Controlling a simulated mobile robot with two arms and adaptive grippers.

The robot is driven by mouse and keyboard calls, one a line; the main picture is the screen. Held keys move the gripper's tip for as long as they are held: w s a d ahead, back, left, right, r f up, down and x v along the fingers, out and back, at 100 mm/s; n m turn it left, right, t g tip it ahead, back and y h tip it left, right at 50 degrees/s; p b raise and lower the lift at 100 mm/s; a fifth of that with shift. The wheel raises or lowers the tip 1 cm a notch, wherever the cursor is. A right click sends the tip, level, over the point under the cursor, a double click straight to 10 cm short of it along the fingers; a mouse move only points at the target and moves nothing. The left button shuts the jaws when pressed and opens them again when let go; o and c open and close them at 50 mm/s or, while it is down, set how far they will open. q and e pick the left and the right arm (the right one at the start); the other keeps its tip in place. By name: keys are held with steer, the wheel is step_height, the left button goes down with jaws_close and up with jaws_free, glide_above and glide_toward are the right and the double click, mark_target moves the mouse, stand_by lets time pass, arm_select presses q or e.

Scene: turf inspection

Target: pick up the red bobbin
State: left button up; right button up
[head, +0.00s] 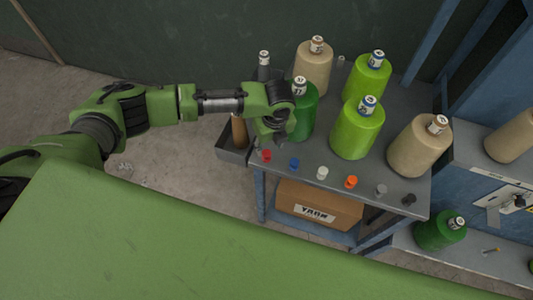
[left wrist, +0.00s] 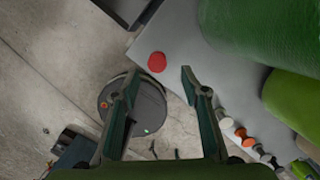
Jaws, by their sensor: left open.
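The red bobbin (head: 266,156) stands at the near left corner of the grey table, at the end of a row of small bobbins. My left gripper (head: 277,136) hangs close to it, over the table's left edge, pointing down. In the left wrist view the red bobbin (left wrist: 157,62) shows as a round red top just beyond the gap between the open fingers of my left gripper (left wrist: 159,76). Nothing is between the fingers. My right gripper is not in view.
Blue (head: 294,163), white (head: 321,173), orange (head: 351,182), grey and black bobbins line the table's front edge. Large yarn cones, with a dark green one (head: 304,118) closest to my gripper, stand behind. A grey bin (head: 232,153) hangs at the table's left side.

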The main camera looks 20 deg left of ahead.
mark_target(266, 153)
arm_select(q)
steer(key=shift+w+a+f, duration=0.1)
steer(key=shift+f, duration=0.5)
steer(key=f+p, duration=0.1)
steer(key=f, duration=0.2)
steer(key=shift+a+f+p, duration=0.35)
steer(key=shift+a+p, duration=0.05)
steer(key=shift+w+a+f, duration=0.1)
steer(key=shift+w+f, duration=0.05)
steer(key=shift+f, duration=0.55)
steer(key=c, duration=1)
